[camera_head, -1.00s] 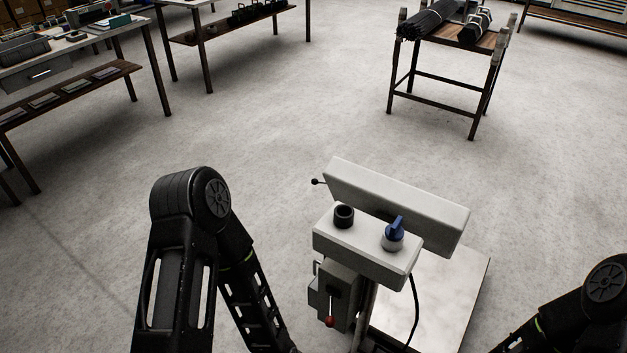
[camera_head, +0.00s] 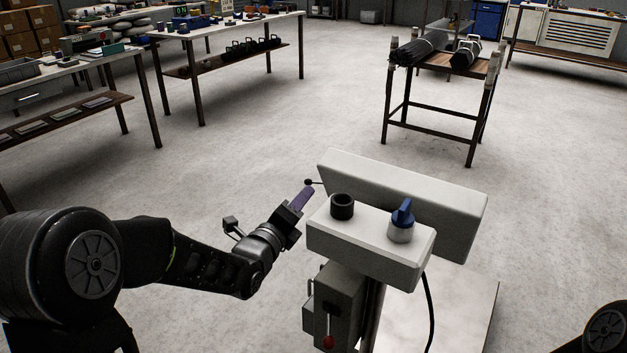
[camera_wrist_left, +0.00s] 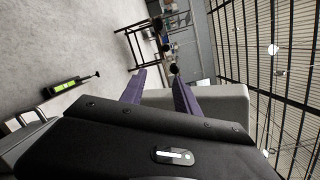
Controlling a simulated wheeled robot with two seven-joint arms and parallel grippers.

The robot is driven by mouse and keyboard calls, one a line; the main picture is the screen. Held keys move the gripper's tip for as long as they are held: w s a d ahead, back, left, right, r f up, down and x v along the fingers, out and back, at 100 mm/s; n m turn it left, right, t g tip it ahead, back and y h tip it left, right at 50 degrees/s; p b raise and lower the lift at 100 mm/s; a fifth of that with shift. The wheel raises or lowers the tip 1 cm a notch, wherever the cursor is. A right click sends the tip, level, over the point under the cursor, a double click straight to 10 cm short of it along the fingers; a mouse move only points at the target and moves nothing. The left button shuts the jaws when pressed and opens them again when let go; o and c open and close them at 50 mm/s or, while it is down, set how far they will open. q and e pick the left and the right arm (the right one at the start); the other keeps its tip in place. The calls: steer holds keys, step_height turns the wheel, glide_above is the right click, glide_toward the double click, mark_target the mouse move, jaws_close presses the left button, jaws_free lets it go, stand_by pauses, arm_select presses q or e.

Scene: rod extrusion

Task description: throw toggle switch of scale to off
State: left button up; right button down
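The scale's long pale grey housing (camera_head: 400,205) stands at centre right in the head view. A thin toggle lever with a black ball tip (camera_head: 308,182) sticks out of its left end. My left gripper (camera_head: 304,196) points its purple fingers up and right at this tip, very close to it; contact cannot be told. In the left wrist view the fingers (camera_wrist_left: 158,92) are apart with nothing held between them. The black ball (camera_wrist_left: 174,69) shows there by the tip of the right-hand finger, with the grey housing (camera_wrist_left: 232,100) behind. My right gripper is out of view.
Below hangs a grey box with a red-tipped lever (camera_head: 328,342). The pale scale platform (camera_head: 465,310) is at lower right. Tables stand far back, with open floor between.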

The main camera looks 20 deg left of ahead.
mark_target(309, 182)
arm_select(q)
step_height(309, 182, up, 2)
steer(key=shift+a+r+m+t, duration=0.1)
steer(key=shift+r+m+t, duration=0.2)
steer(key=shift+m, duration=0.3)
steer(key=shift+f, duration=0.1)
steer(key=shift+w, duration=0.1)
steer(key=shift+w+d, duration=0.2)
steer(key=shift+w, duration=1.1)
steer(key=shift+w+d, duration=0.15)
steer(key=shift+w, duration=1.1)
steer(key=shift+w+d, duration=0.2)
steer(key=shift+w, duration=1.1)
steer(key=shift+c, duration=0.5)
steer(key=shift+f, duration=0.1)
jaws_close()
